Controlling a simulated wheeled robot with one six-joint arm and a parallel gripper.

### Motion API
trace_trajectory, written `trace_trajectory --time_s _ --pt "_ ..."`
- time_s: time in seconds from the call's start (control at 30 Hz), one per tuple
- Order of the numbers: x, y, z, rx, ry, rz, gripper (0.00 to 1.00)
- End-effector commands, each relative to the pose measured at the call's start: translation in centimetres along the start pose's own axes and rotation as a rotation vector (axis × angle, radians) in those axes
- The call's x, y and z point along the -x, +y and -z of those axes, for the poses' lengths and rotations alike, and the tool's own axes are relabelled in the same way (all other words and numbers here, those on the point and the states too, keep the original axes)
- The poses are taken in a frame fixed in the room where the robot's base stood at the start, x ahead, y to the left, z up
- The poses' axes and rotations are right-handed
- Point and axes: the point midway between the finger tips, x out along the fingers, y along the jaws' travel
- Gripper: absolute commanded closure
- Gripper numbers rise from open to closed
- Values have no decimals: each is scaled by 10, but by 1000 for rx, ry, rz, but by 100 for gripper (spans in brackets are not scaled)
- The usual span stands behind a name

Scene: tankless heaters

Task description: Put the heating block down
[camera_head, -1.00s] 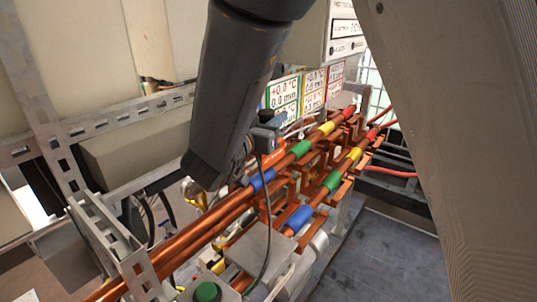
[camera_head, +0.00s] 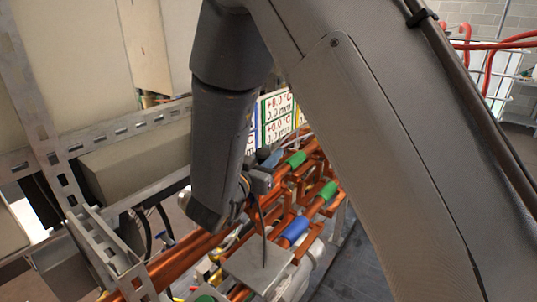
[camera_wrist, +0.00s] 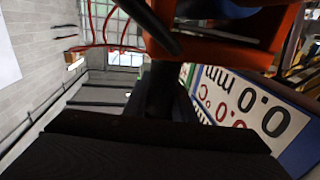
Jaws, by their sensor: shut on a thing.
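My gripper (camera_head: 260,180) hangs at the lower end of my dark wrist, just over the copper pipes with coloured bands. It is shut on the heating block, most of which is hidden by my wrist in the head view. In the wrist view my dark gripper (camera_wrist: 160,95) reaches up toward a copper-orange piece (camera_wrist: 225,52) at the top. I cannot tell whether this piece is the held block or part of the rack. Contact between block and pipes cannot be made out.
A display panel (camera_head: 277,118) stands behind the pipes and close beside my gripper in the wrist view (camera_wrist: 240,105). A slotted metal frame (camera_head: 122,128) stands at the left. A grey plate (camera_head: 258,268) with a cable lies in front.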

Motion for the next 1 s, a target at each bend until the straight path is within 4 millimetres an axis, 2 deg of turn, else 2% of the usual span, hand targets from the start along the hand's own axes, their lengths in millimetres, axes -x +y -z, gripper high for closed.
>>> trace_trajectory --time_s 0.17,0.2,0.3,0.67,1.0 --pt "0 0 -3 -1 2 0 100" --pt "0 0 -3 0 0 0 71" --pt "0 0 -3 0 0 0 58" --pt "2 -1 1 0 0 2 58" --pt "54 -1 -1 0 0 4 58"
